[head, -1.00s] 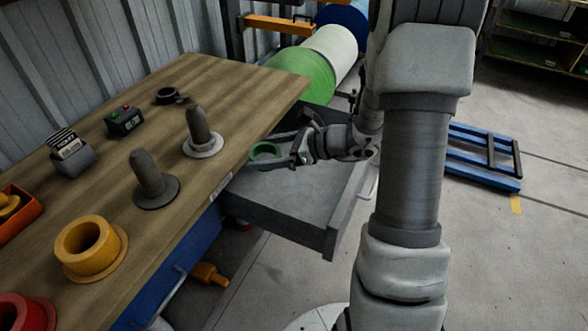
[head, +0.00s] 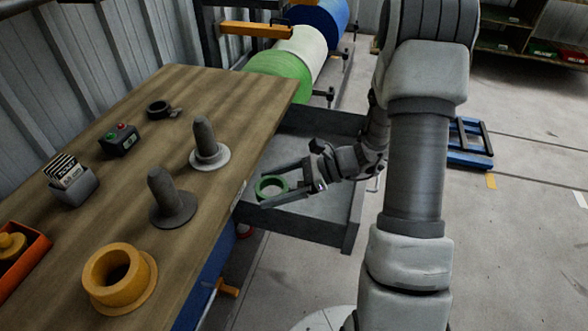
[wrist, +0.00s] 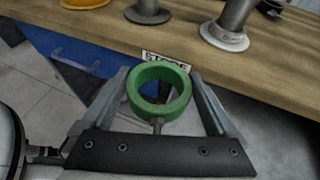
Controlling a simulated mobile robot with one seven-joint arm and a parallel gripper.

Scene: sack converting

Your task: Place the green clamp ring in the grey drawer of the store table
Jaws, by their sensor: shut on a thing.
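The green clamp ring (head: 272,187) is between the fingers of my gripper (head: 279,189), which is shut on it. In the wrist view the ring (wrist: 159,90) sits between the two fingers of my gripper (wrist: 160,97), its stub toward the palm. The grey drawer (head: 318,226) is pulled out from under the store table (head: 232,108). In the head view the ring and fingers are over the drawer, close to the table's edge. Whether the ring touches the drawer floor I cannot tell. The store label (wrist: 166,59) shows on the table edge behind the ring.
On the table stand two grey posts (head: 171,200) (head: 205,144), a yellow flanged ring (head: 120,277), a ticket holder (head: 72,182), a button box (head: 119,141) and a dark clamp ring (head: 159,109). Large rolls (head: 280,75) stand behind. The drawer's visible floor looks clear.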

